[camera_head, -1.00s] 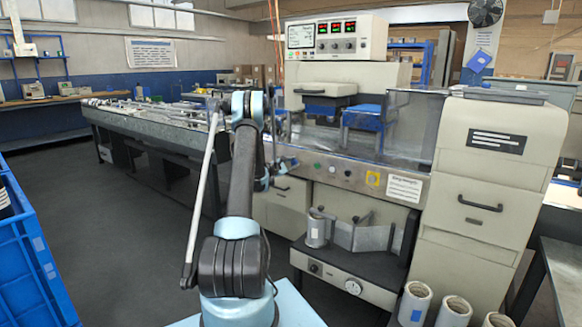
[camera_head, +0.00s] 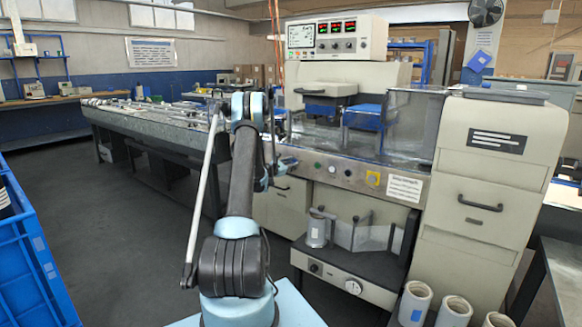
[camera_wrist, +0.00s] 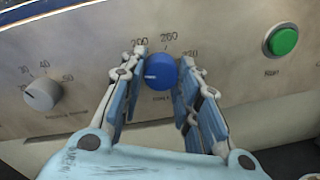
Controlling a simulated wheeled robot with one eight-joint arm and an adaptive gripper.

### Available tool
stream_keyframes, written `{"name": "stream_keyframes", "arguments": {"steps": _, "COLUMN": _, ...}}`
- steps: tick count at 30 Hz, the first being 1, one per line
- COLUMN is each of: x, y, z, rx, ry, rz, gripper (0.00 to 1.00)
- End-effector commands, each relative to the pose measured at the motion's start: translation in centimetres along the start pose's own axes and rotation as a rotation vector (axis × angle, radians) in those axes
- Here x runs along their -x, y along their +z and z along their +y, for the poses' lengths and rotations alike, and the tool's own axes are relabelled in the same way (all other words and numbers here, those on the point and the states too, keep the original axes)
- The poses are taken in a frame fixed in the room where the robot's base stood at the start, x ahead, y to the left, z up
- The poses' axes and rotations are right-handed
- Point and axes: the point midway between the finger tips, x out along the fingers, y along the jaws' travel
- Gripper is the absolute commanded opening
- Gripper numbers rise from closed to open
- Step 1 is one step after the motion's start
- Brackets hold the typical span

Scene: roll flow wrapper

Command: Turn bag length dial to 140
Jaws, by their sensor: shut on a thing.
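A blue round dial (camera_wrist: 161,72) sits on the grey metal panel in the wrist view. A pale pointer mark shows on its left side. Printed numbers stand around its upper rim, among them what looks like 200 and 260; they are hard to read, and the label below is too blurred to tell. My gripper (camera_wrist: 163,60) is shut on this dial, one finger at its left and one at its right. In the head view my gripper (camera_head: 284,164) is small, at the left part of the machine's front panel, and the dial cannot be made out.
A grey dial (camera_wrist: 42,94) with its own scale is at the left of the panel, and a green button (camera_wrist: 281,41) is at the right. The head view shows the wrapper's control box (camera_head: 337,36) above, paper rolls (camera_head: 414,303) at lower right and a blue crate (camera_head: 28,255) at left.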

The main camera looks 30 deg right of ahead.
Motion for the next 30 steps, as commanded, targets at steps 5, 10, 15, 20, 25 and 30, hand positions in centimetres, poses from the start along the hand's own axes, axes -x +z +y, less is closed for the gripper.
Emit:
{"name": "stream_keyframes", "arguments": {"steps": 5, "x": 0.3, "y": -0.4, "z": 0.5, "rx": -0.003, "ry": 0.008, "rz": 0.006, "gripper": 0.06}}
{"name": "stream_keyframes", "arguments": {"steps": 10, "x": 0.3, "y": -0.3, "z": 0.4, "rx": -0.003, "ry": 0.007, "rz": 0.006, "gripper": 0.48}}
{"name": "stream_keyframes", "arguments": {"steps": 15, "x": 0.1, "y": -0.2, "z": 0.2, "rx": -0.002, "ry": 0.004, "rz": 0.003, "gripper": 0.51}}
{"name": "stream_keyframes", "arguments": {"steps": 20, "x": 0.1, "y": -0.1, "z": 0.1, "rx": -0.002, "ry": 0.002, "rz": 0.002, "gripper": 0.51}}
{"name": "stream_keyframes", "arguments": {"steps": 25, "x": 1.0, "y": -0.1, "z": 0.1, "rx": -0.002, "ry": 0.002, "rz": 0.002, "gripper": 0.51}}
{"name": "stream_keyframes", "arguments": {"steps": 30, "x": 3.8, "y": -0.1, "z": 0.1, "rx": -0.001, "ry": 0.003, "rz": 0.002, "gripper": 0.51}}
